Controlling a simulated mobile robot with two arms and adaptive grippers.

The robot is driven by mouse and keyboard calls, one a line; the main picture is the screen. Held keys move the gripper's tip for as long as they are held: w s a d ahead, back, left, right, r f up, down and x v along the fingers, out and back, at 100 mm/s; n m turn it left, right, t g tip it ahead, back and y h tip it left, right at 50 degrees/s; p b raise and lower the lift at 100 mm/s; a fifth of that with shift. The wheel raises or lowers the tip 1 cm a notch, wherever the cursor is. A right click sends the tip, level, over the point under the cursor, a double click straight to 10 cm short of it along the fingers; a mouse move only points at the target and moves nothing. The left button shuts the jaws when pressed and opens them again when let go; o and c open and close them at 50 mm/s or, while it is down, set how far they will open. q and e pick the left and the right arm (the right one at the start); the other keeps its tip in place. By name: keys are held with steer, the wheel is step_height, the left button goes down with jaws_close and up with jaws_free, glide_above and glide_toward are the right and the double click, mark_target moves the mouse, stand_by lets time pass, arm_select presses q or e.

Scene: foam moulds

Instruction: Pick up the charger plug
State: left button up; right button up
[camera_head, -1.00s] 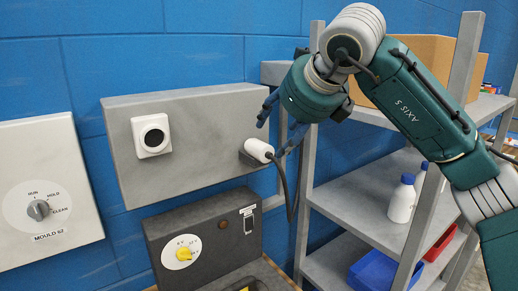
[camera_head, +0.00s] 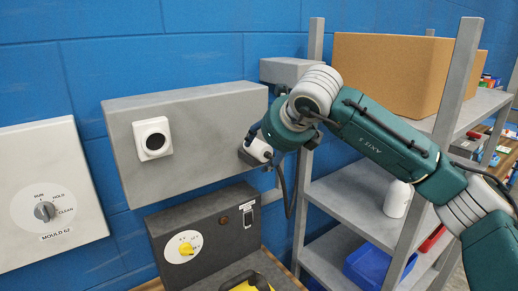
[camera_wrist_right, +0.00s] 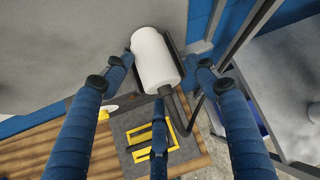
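The charger plug (camera_head: 259,151) is a white cylinder sitting in a small grey holder (camera_head: 246,160) on the grey wall panel, with a dark cable hanging from it. In the wrist view the plug (camera_wrist_right: 154,60) lies between the blue fingers of my right gripper (camera_wrist_right: 163,68). One finger is to its left, one to its right and a third below, near the cable end. The side fingers look spread, with a gap clearest on the right. In the head view my right gripper (camera_head: 264,138) is at the plug and partly covers it. My left gripper is out of view.
A white socket (camera_head: 152,138) is on the same panel, left of the plug. A grey box with a yellow knob (camera_head: 186,248) stands below. To the right are grey shelves with a cardboard box (camera_head: 390,70), a white bottle (camera_head: 397,199) and a blue bin (camera_head: 368,267).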

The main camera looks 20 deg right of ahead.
steer(key=c, duration=1)
steer(key=shift+c, duration=0.2)
steer(key=shift+r, duration=0.1)
step_height(320, 180, up, 9)
steer(key=shift+r+b, duration=0.1)
steer(key=shift+b, duration=1.05)
step_height(320, 180, up, 10)
step_height(320, 180, up, 4)
steer(key=p, duration=0.2)
glide_above(265, 146)
steer(key=s, duration=0.2)
steer(key=shift+d+r, duration=0.15)
steer(key=shift+d, duration=0.25)
